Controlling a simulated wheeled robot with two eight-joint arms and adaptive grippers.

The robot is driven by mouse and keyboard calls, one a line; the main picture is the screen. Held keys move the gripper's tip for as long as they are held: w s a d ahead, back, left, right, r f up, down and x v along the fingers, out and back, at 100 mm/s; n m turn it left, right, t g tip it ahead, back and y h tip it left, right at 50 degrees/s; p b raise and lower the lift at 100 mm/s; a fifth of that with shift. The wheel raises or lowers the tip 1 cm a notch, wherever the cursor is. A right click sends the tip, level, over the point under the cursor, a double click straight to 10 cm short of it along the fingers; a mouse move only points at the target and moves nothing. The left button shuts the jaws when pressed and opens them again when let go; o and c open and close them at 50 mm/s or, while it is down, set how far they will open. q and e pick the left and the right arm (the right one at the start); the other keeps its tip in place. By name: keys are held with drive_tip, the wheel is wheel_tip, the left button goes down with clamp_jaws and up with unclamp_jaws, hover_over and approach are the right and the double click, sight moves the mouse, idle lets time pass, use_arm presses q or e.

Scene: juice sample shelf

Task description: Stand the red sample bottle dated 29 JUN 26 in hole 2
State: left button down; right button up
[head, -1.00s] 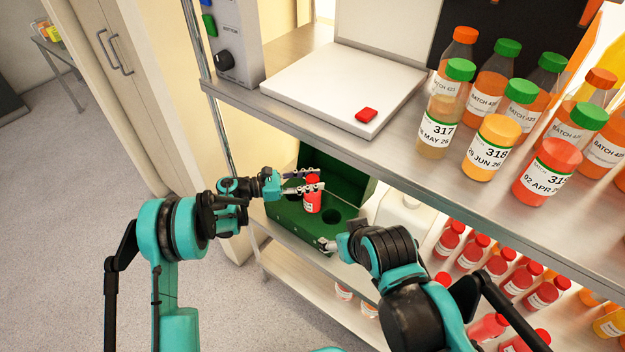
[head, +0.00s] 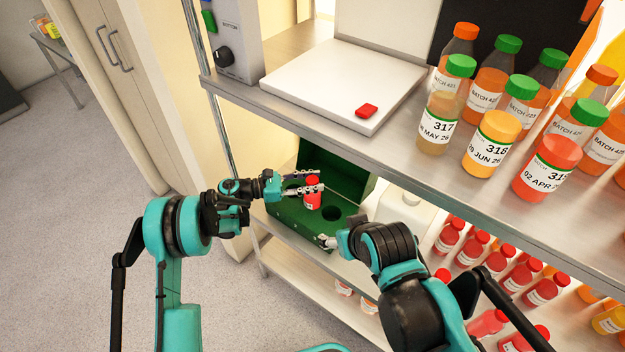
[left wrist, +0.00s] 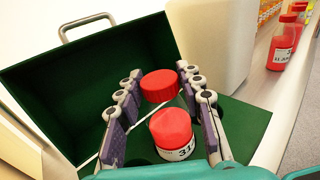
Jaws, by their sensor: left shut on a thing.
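A red-capped sample bottle (head: 312,194) stands roughly upright between the fingers of my left gripper (head: 304,183), which is shut on it, over the green box. In the left wrist view, the bottle's red body and white label (left wrist: 180,153) show between the pads; part of a number starting "31" is readable, the date is not. The open green box (head: 292,213) sits on the lower shelf, with one dark, empty hole (head: 331,213) right of the bottle. I cannot tell whether the bottle's base is in a hole. My right gripper (head: 328,242) is at the box's front edge; its jaws are unclear.
The upper shelf (head: 395,162) overhangs the box from behind and right. A white container (head: 405,206) stands right of the box, with rows of red bottles beyond.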

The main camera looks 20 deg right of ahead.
use_arm(q)
drive_tip(key=shift+f, duration=0.55)
drive_tip(key=c, duration=0.9)
unclamp_jaws()
drive_tip(key=a, duration=1.2)
drive_tip(key=shift+w+r, duration=0.3)
drive_tip(key=shift+w, duration=0.05)
